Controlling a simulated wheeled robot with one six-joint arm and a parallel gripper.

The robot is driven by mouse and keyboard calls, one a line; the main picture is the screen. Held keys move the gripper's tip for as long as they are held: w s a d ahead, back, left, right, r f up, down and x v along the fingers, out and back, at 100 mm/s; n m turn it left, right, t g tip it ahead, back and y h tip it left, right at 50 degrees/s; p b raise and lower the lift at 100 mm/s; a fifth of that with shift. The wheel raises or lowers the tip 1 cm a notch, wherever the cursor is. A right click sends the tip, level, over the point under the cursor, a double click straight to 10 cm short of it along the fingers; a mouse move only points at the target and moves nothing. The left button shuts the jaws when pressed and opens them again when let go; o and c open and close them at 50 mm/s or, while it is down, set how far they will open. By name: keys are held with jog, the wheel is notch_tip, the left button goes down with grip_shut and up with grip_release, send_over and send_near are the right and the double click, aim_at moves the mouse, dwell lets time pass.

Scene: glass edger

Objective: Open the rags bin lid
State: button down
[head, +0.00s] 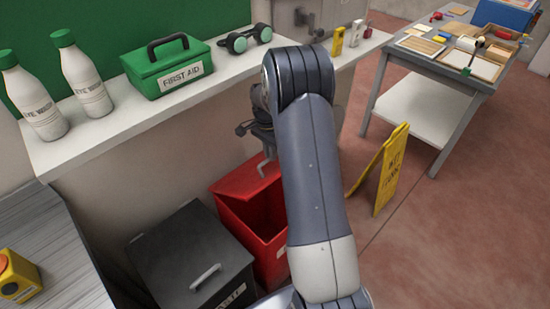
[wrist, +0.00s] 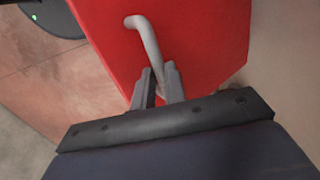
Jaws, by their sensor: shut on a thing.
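The red bin (head: 267,249) stands on the floor below the shelf, its label mostly hidden behind my arm. Its red lid (head: 245,181) is raised at the back and the dark inside shows. In the wrist view the lid (wrist: 205,50) fills the upper middle and carries a bent grey handle (wrist: 148,42). My gripper (wrist: 157,84) is shut on the lower end of this handle. In the head view my gripper (head: 264,166) is at the raised lid, partly hidden by my arm.
A black bin (head: 190,255) with a grey handle stands left of the red bin. The shelf (head: 120,118) above holds bottles and a green first aid box (head: 168,68). A yellow floor sign (head: 389,170) stands to the right, before a grey table (head: 440,72).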

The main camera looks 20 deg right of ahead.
jog(key=shift+w+a+f, duration=0.1)
jog(key=shift+w+a, duration=0.25)
jog(key=shift+w, duration=0.2)
jog(key=c, duration=1.9)
grip_release()
jog(key=shift+o, duration=0.8)
jog(key=shift+w+a+f, duration=0.1)
jog(key=shift+w+f, duration=0.05)
jog(key=shift+f, duration=0.05)
jog(key=shift+o, duration=1.4)
jog(key=shift+r, duration=0.1)
jog(key=shift+d, duration=0.2)
